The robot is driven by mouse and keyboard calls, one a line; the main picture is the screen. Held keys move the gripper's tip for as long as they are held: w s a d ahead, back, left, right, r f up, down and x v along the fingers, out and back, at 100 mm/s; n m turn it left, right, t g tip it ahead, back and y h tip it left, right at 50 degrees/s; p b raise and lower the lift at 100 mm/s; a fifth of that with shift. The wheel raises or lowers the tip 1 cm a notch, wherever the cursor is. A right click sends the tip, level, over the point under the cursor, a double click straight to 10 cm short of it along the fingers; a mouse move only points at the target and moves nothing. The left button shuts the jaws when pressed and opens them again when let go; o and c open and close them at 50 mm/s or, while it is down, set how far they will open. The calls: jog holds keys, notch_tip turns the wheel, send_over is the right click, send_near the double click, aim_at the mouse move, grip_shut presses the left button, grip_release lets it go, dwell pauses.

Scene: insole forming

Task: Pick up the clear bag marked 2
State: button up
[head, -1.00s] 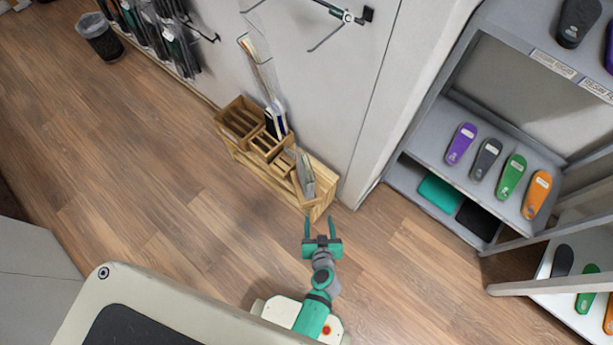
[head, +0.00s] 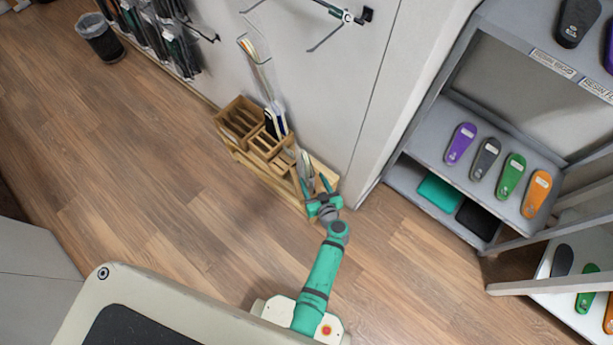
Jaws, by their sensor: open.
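A clear bag (head: 306,165) with greyish contents stands upright at the right end of a wooden organiser (head: 246,118). A taller clear bag (head: 260,68) with pale strips in it stands farther back, leaning near the wall. I cannot read a number on either bag. My gripper (head: 315,185) is open, with its two green fingers pointing toward the nearer bag's lower part. The fingers appear to lie on either side of that bag in the picture; whether they touch it I cannot tell. The bag's lower end is partly hidden by my gripper.
The organiser has several wooden compartments and stands against the white wall. A grey shelf (head: 433,150) with several coloured insoles is at right. Wooden floor (head: 170,200) lies open to the left. A bin (head: 103,42) stands at upper left.

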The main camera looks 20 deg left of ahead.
aim_at(308, 176)
jog(key=shift+s+f+x, duration=0.1)
jog(key=shift+x, duration=1.2)
jog(key=shift+s+f+x, duration=0.15)
jog(key=shift+x, duration=1.2)
jog(key=shift+a, duration=0.1)
jog(key=shift+c, duration=0.3)
